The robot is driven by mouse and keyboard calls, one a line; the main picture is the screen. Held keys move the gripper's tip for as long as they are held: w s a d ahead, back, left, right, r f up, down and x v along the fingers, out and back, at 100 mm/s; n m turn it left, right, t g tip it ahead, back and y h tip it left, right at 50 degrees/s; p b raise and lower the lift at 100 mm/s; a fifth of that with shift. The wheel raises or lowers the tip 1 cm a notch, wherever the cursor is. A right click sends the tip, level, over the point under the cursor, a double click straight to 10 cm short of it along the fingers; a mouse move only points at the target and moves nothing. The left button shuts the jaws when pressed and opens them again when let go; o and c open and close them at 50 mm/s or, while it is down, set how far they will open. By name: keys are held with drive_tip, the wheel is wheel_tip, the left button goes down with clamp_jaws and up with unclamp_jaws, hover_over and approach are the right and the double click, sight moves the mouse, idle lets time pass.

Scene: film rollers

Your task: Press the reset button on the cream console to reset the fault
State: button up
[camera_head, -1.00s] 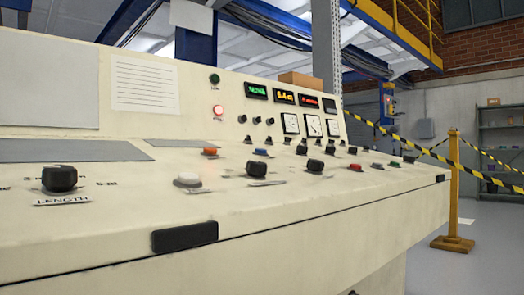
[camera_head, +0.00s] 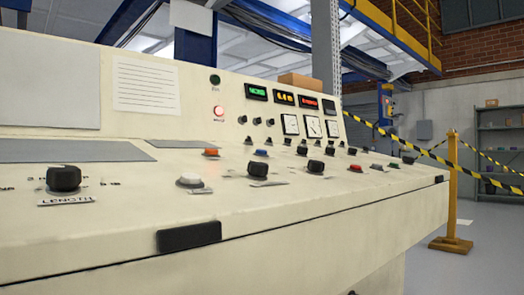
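The cream console (camera_head: 330,205) fills the left and middle of the head view. Its sloped top holds several buttons and black knobs. A white button (camera_head: 189,180) is near the front, with a small label beside it that I cannot read. An orange-red button (camera_head: 211,152) and a blue button (camera_head: 261,153) are farther back. I cannot tell which one is the reset button. A red lamp (camera_head: 219,112) glows on the upright panel, below a dark green lamp (camera_head: 215,79). My gripper is not in view.
A black knob (camera_head: 63,178) marked LENGTH stands at the left front. A black handle (camera_head: 189,236) is on the console's front edge. A yellow post (camera_head: 452,190) with black-and-yellow tape stands at right, before shelves (camera_head: 498,150). Space above the console's top is clear.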

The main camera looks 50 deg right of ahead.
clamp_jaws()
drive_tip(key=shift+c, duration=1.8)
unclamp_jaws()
